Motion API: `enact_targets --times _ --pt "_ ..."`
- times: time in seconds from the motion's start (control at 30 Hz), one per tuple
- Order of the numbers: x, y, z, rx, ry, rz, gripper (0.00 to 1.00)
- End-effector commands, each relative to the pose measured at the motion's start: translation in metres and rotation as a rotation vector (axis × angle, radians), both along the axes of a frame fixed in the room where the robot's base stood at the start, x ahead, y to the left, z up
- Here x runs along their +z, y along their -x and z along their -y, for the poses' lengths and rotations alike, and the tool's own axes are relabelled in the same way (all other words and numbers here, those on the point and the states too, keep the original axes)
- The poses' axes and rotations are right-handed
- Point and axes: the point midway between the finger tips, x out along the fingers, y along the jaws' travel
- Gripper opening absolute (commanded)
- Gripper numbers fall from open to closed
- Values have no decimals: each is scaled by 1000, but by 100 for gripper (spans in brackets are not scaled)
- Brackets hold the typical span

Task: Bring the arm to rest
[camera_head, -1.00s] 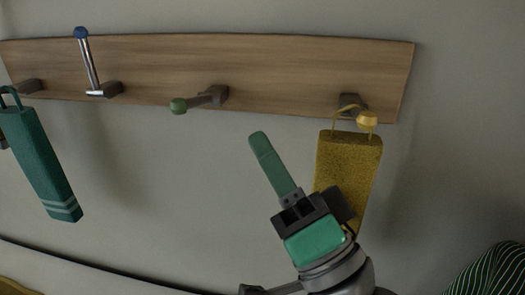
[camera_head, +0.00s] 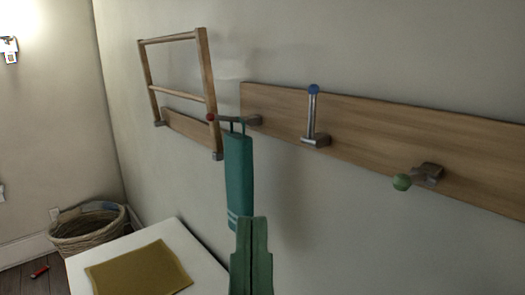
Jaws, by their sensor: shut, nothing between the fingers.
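My gripper (camera_head: 252,224) shows at the bottom middle of the head view as two green fingers pressed together, pointing up. It is shut and empty. Its fingertips appear just below and right of a teal towel (camera_head: 238,165) and overlap its lower edge in the picture; I cannot tell the gap in depth. The rest of my arm is below the frame.
The towel hangs by a loop from a red-tipped peg (camera_head: 211,117). A wooden peg board (camera_head: 400,128) carries a blue-tipped hook (camera_head: 313,115) and a green-tipped peg (camera_head: 402,182). A wooden rack (camera_head: 205,75) juts from the wall. Below are a white table (camera_head: 185,240), mustard cloth (camera_head: 138,268) and basket (camera_head: 88,222).

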Motion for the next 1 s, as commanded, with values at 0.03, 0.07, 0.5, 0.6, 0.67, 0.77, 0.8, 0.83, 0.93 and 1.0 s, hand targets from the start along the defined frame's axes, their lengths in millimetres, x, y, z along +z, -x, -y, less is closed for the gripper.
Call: enact_targets --times 0.03,0.07,0.5,0.6,0.67,0.77,0.8,0.83,0.93,1.0 --pt "33 -1 3 3 -8 -2 0" --pt "43 -2 4 3 -10 -3 0" --pt "231 -3 3 16 -18 -5 0" --pt "284 -3 2 20 -19 -6 0" --pt "311 -3 2 21 -20 -6 0" --pt "346 -3 2 24 -21 -7 0" --pt "356 -3 1 25 -22 -7 0" --pt "361 -3 1 25 -23 -7 0" --pt "371 -3 1 27 -23 -8 0" --pt "372 -3 1 27 -23 -8 0"
